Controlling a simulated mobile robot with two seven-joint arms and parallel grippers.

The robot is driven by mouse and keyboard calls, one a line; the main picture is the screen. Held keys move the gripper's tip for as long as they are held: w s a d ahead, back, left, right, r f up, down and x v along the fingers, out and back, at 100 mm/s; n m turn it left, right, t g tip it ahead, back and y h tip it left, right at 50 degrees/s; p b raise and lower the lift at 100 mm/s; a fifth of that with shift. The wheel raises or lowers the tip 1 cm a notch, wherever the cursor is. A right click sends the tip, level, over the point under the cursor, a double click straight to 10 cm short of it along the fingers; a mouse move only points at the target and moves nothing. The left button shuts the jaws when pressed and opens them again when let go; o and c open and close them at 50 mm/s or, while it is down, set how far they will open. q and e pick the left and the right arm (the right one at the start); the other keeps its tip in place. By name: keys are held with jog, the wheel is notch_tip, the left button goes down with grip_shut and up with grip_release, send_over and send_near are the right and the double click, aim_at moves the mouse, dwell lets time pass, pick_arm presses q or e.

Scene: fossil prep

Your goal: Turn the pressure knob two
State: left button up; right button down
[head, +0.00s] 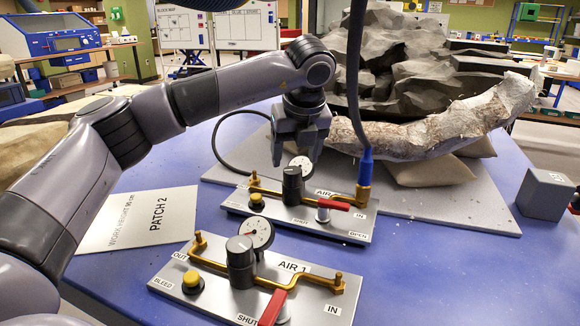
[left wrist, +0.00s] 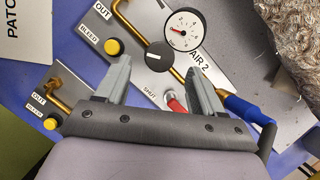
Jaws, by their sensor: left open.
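The black pressure knob (head: 293,186) stands upright on the grey AIR 2 panel (head: 290,222), the farther of two panels on the blue table. In the left wrist view the knob (left wrist: 158,57) shows a white pointer line on its top. My left gripper (head: 296,150) points down above the knob, its fingers apart and empty. In the left wrist view the knob lies between and beyond the fingertips (left wrist: 160,72), with no visible contact. The AIR 2 gauge (left wrist: 185,30) has a red needle; in the head view the gripper partly hides it. My right gripper is out of view.
Beside the knob are a yellow bleed button (head: 257,201), a red-handled valve (head: 334,205) and a blue-ended hose (head: 365,168) rising upward. The AIR 1 panel (head: 215,300) is nearer. A fossil bone (head: 430,135) lies behind. The table's right front is clear.

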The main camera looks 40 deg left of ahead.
aim_at(292, 170)
pick_arm(q)
jog(key=shift+x, duration=2.25)
jog(key=c, duration=1.1)
jog(key=shift+o, duration=0.2)
